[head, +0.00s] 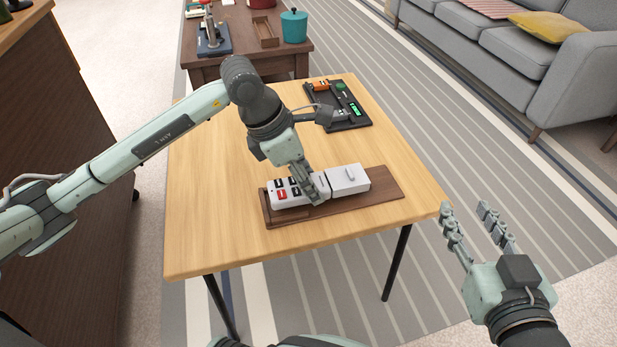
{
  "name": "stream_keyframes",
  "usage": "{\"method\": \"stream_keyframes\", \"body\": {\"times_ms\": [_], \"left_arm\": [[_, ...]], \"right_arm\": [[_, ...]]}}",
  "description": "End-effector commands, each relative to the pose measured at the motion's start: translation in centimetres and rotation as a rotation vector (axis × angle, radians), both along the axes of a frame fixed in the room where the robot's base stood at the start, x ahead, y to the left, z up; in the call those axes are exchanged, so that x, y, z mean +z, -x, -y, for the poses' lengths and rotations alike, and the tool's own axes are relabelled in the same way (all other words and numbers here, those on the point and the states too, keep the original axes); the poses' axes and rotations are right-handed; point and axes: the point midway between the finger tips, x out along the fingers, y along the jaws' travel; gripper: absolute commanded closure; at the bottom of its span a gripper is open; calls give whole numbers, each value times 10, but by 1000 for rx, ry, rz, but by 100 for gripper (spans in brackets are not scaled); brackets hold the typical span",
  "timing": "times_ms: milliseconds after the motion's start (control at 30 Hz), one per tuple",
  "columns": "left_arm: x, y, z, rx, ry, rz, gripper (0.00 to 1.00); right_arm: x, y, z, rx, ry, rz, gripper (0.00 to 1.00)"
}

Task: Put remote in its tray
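A white remote (288,193) with black buttons and one red button lies along a dark brown wooden tray (385,190) on the light wood table. A white section (348,178) with a grey raised bar continues to the right. My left gripper hides the join, so I cannot tell if it is one piece. My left gripper (316,190) points down at the middle of the remote, its fingers against or just over it. Whether they are closed on it is unclear. My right gripper (466,210) is open and empty, off the table's right edge.
A black tray (352,125) with an orange item (320,85) and small devices sits at the table's far side. A darker table (245,66) behind holds a teal pot (294,26) and other items. A grey sofa (500,45) stands at the back right. The table's left part is clear.

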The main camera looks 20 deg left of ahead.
Motion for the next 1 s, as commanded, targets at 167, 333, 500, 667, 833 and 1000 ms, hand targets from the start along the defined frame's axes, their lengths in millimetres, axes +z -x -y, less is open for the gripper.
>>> {"method": "stream_keyframes", "body": {"times_ms": [167,333,500,667,833,1000], "left_arm": [[-4,0,0,0,0,1,84],[-8,0,0,0,0,1,84],[-10,0,0,0,0,1,84],[-10,0,0,0,0,1,84],[-11,0,0,0,0,1,84],[-11,0,0,0,0,1,84]], "right_arm": [[15,-1,-9,17,-34,72,60],[30,-1,-16,31,-64,138,60],[41,-1,-21,40,-88,187,60],[47,0,-23,45,-100,212,60],[49,0,-24,46,-103,218,60],[49,0,-24,47,-103,218,60]]}}
